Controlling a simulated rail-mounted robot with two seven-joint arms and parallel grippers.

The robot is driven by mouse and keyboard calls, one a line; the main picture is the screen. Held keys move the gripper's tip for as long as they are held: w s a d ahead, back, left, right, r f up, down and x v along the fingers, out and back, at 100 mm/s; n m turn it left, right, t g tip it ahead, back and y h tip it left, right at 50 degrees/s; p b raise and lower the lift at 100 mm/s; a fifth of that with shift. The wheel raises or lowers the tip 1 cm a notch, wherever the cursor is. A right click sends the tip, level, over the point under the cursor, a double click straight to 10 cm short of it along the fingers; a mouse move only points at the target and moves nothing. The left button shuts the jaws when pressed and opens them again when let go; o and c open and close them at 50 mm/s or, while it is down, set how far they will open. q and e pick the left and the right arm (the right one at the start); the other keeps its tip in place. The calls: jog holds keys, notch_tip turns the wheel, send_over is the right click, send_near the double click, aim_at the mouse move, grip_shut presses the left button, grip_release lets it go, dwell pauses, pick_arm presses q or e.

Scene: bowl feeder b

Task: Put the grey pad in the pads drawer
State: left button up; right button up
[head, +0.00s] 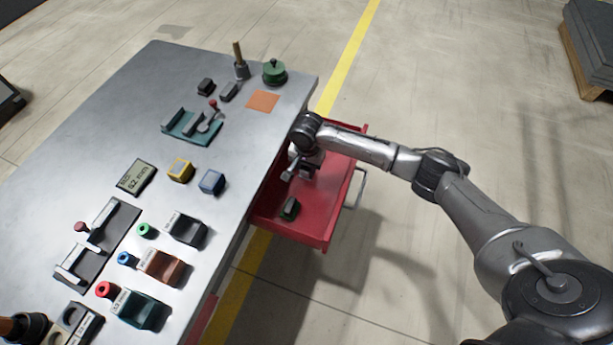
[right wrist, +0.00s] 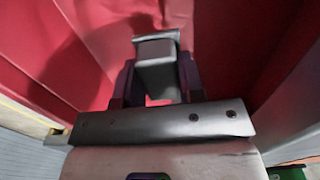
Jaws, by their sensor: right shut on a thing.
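The grey pad (right wrist: 155,52) sits between the fingers of my right gripper (right wrist: 154,88), which is shut on it. In the head view my right gripper (head: 292,173) is inside the open red drawer (head: 322,228), towards its left side by the table. Red drawer surfaces surround the pad in the right wrist view. I cannot tell whether the pad touches the drawer floor. A dark block with green (head: 289,208) lies in the drawer's front part, apart from the gripper.
The grey table (head: 100,120) left of the drawer carries a teal fixture (head: 190,127), an orange square (head: 263,101), a green round part (head: 274,72) and several small blocks and bins. The drawer's right wall and handle (head: 356,187) stand close under my right arm.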

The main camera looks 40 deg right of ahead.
aim_at(307, 181)
notch_tip(307, 181, down, 5)
jog(key=shift+f+b, duration=0.15)
jog(key=shift+b, duration=0.85)
jog(key=o, duration=1)
jog(key=shift+f, duration=0.1)
